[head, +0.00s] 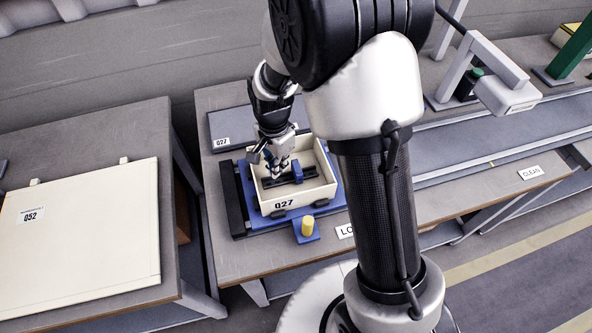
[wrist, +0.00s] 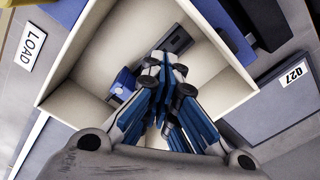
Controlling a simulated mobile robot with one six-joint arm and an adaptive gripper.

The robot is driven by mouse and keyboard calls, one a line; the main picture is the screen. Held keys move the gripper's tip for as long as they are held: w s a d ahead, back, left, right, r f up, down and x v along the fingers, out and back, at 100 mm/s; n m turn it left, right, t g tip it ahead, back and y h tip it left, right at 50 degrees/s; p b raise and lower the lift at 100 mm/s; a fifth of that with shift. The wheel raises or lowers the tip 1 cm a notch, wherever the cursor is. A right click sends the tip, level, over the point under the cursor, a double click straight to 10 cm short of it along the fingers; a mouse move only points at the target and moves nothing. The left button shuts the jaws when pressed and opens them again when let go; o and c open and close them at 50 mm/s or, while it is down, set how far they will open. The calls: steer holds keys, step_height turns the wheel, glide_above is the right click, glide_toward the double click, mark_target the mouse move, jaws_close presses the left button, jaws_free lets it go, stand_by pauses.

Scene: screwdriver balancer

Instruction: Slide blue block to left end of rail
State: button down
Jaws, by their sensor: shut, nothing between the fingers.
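The blue block (head: 297,172) sits on the dark rail inside the cream tray, toward the rail's right end in the head view. My gripper (head: 279,172) reaches down into the tray, to the left of the block. In the wrist view my gripper (wrist: 166,64) has its fingertips together, with nothing held. I cannot tell whether the fingers touch the rail or block.
The cream tray (head: 297,197) marked 027 has raised walls close around my gripper. It stands on a blue base (head: 257,222) with a yellow knob (head: 308,225) in front. A dark bar (head: 234,198) stands at left. A cream panel (head: 90,235) lies on the left table.

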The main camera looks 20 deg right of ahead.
steer(key=shift+a, duration=1.7)
stand_by(0.7)
step_height(320, 180, up, 8)
steer(key=p, duration=0.6)
stand_by(0.5)
steer(key=shift+r, duration=0.1)
stand_by(0.4)
